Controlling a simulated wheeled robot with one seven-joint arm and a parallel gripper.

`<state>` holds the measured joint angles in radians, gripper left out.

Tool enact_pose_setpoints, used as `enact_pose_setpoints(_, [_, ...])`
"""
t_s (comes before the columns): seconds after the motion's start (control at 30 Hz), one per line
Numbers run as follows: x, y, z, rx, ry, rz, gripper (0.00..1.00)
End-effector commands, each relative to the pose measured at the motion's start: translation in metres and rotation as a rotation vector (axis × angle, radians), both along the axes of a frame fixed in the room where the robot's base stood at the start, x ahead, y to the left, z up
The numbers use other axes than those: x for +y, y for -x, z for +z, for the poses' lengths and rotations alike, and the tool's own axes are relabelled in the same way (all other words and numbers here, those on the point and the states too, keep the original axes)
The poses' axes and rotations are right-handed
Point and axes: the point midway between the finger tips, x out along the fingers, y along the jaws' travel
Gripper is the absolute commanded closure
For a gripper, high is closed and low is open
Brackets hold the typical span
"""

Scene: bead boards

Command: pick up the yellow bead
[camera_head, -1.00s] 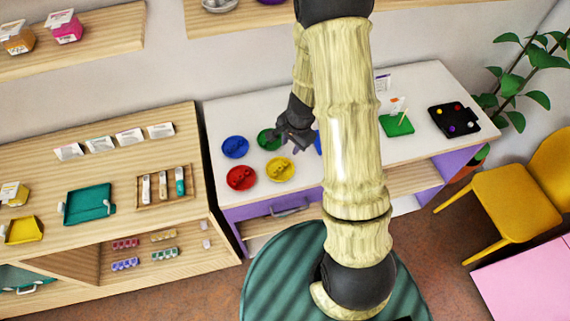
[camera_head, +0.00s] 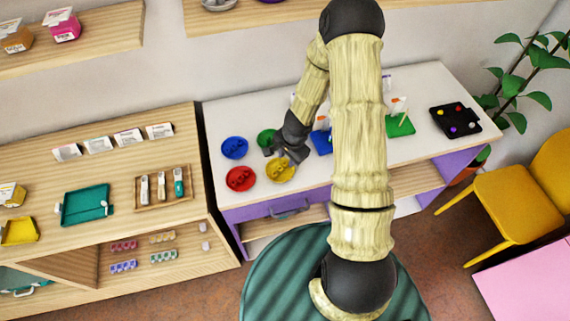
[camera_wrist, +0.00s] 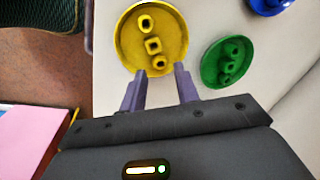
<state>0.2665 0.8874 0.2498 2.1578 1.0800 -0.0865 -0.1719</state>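The yellow dish (camera_head: 285,179) stands on the white table and holds several yellow beads. In the wrist view the yellow dish (camera_wrist: 175,23) lies just beyond my fingertips, with yellow beads of round and square shape in a row: one at the top (camera_wrist: 146,23), a square one (camera_wrist: 153,46) in the middle, one (camera_wrist: 159,63) nearest my fingers.
A green dish (camera_wrist: 210,70) of beads is beside the yellow one. A blue dish (camera_head: 234,148) and a red dish (camera_head: 240,178) stand to the left. Blue and green (camera_head: 400,126) boards and a black tray (camera_head: 455,121) are to the right.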

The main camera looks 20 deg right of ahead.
Motion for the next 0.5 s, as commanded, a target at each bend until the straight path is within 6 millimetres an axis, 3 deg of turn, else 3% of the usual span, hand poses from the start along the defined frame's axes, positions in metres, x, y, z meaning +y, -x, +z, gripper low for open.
enact_pose_setpoints(0.2, [0.003,-0.003,-0.025,0.002,-0.001,-0.002,0.69])
enact_pose_setpoints(0.5, [0.004,-0.003,-0.031,0.002,-0.001,0.000,0.69])
